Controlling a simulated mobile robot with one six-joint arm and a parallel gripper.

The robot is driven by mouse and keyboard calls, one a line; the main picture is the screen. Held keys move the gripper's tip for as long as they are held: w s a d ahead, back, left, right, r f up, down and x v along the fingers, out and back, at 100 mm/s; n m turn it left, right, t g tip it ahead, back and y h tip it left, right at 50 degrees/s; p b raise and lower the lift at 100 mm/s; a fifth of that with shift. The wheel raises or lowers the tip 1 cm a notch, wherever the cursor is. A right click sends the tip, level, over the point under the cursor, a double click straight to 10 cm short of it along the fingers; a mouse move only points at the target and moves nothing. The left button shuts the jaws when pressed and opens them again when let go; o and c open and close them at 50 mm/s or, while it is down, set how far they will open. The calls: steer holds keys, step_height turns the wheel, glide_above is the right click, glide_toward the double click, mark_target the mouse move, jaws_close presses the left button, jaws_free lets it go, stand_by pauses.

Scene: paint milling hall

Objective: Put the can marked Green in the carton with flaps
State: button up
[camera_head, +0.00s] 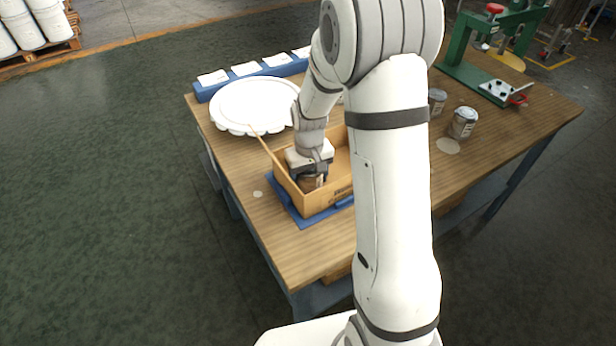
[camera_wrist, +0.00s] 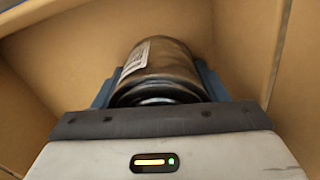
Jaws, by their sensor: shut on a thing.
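A metal can (camera_wrist: 160,68) sits between the jaws of my gripper (camera_wrist: 158,85), which is shut on it. The can's label is turned away, so its marking cannot be read. In the head view my gripper (camera_head: 312,172) points down inside the open carton (camera_head: 322,202), with the can (camera_head: 311,182) partly visible below the jaws. Carton walls surround the can in the wrist view. Whether the can touches the carton floor cannot be told. My arm hides the carton's right part.
The carton stands on a blue mat (camera_head: 284,199) on a wooden table (camera_head: 300,250). Two other cans (camera_head: 463,122) (camera_head: 437,101) stand to the right. A green press (camera_head: 480,45) stands at the back right. The table's front left is clear.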

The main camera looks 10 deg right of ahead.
steer(key=o, duration=0.9)
step_height(320, 180, up, 12)
steer(key=s+r+m+t, duration=0.1)
steer(key=s+r, duration=0.2)
steer(key=s, duration=0.7)
steer(key=s+d+r+t, duration=0.1)
steer(key=s+r, duration=0.2)
steer(key=s, duration=0.7)
steer(key=shift+s+d+m+t, duration=0.25)
steer(key=shift+s+m+t, duration=0.05)
steer(key=shift+s+m, duration=0.1)
steer(key=shift+r, duration=0.1)
